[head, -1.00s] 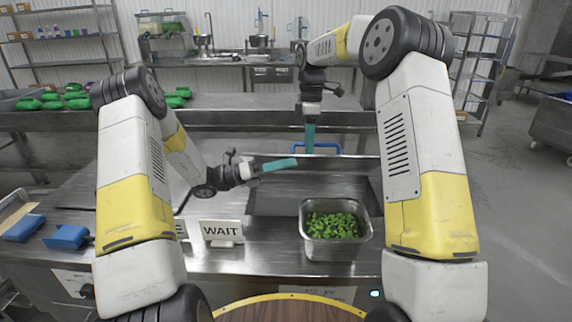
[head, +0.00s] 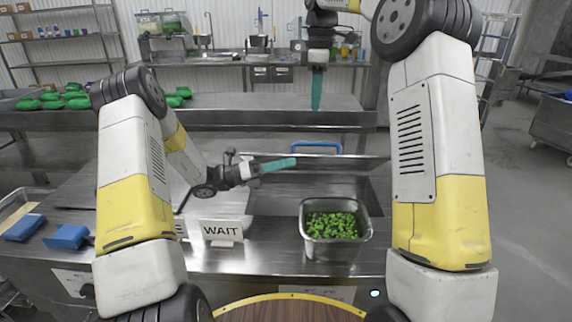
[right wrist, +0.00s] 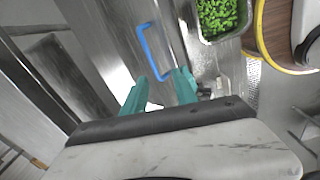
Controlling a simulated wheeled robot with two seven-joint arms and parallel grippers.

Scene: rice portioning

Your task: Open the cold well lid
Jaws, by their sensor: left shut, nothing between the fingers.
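The steel cold well lid (head: 350,162) shows as a thin, nearly edge-on strip behind the dark well opening (head: 290,190). Its angle is hard to tell. Its blue handle (head: 316,147) stands along the strip's back. The handle also shows in the right wrist view (right wrist: 143,45), just beyond my fingertips. My right gripper (head: 316,108) points down, above and apart from the handle; its teal fingers are open and empty in the wrist view (right wrist: 159,82). My left gripper (head: 295,162) is shut and empty, pointing right in front of the lid strip.
A steel pan (head: 313,248) of chopped greens stands at the counter's front right. A WAIT sign (head: 222,230) stands left of it. Green items (head: 75,95) rest on the back counter.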

